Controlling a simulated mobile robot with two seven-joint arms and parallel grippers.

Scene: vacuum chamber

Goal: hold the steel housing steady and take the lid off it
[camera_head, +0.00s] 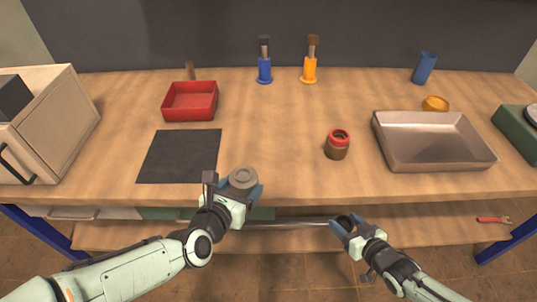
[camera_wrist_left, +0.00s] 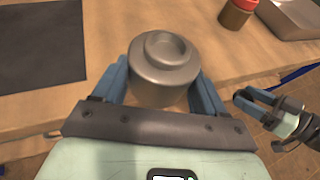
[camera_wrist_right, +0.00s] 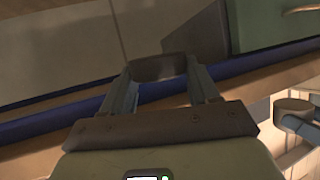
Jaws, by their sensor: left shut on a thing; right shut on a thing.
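The steel housing (camera_head: 243,179) is a grey cylinder with a stepped round top, at the table's front edge. My left gripper (camera_head: 240,190) is shut on it, with blue fingers on either side; the left wrist view shows the housing (camera_wrist_left: 164,75) upright between them. My right gripper (camera_head: 346,224) is away to the right, in front of the table edge. It is shut on a small dark piece (camera_head: 346,219), which shows as a dark brown block in the right wrist view (camera_wrist_right: 158,68). I cannot tell for certain whether this piece is the lid.
A dark mat (camera_head: 180,157) lies left of the housing. A red tray (camera_head: 190,101) is behind it. A brown jar with a red top (camera_head: 337,145) and a metal pan (camera_head: 435,154) stand to the right. The table middle is clear. A lower shelf (camera_head: 300,238) runs below.

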